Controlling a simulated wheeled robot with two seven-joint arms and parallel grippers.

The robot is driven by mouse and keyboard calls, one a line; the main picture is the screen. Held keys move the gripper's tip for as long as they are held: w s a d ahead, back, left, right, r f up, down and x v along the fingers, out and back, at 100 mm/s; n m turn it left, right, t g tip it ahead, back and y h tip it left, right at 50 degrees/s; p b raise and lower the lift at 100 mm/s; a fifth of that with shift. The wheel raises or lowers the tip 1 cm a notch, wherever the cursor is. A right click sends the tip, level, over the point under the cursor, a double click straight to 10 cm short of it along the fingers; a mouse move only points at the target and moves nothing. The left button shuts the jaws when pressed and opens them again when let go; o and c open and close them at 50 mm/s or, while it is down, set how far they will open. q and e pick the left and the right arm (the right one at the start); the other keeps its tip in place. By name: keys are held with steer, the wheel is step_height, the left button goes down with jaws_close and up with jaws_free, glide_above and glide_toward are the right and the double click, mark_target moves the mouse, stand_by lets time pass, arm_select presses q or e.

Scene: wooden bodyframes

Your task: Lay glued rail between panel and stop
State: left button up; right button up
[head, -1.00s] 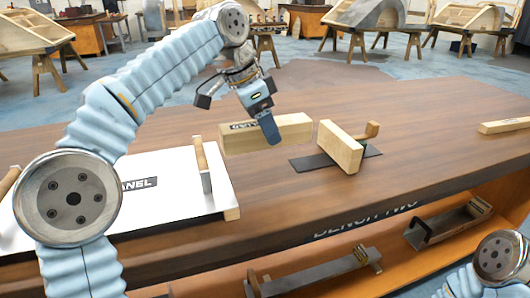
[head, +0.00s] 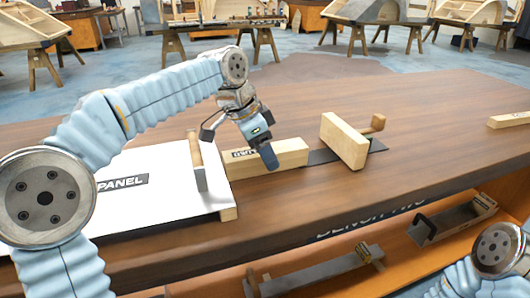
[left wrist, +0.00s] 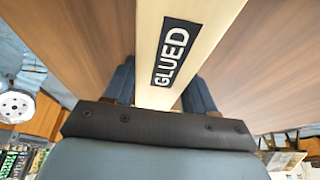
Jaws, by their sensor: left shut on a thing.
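The glued rail (head: 290,155) is a pale wooden bar with a black label, which reads GLUED in the left wrist view (left wrist: 172,50). My left gripper (head: 268,158) is shut on it near its middle. The rail's left end is close by the right edge of the white panel (head: 130,208). Its right end is over or beside a dark plate (head: 322,156) that runs to the stop (head: 343,142), an upright wooden block, with a gap between. I cannot tell whether the rail touches the bench or the panel. My right gripper is out of view.
A small wooden knob (head: 378,122) is behind the stop. Another wooden bar (head: 508,121) lies at the bench's far right. Metal tools (head: 315,275) lie on the shelf below. The front bench top is clear.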

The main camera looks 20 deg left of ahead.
arm_select(q)
steer(key=o, duration=1.4)
steer(key=shift+r, duration=0.15)
steer(key=p+v, duration=0.2)
steer(key=v, duration=0.9)
steer(key=shift+s+a+r, duration=0.2)
steer(key=shift+r, duration=0.15)
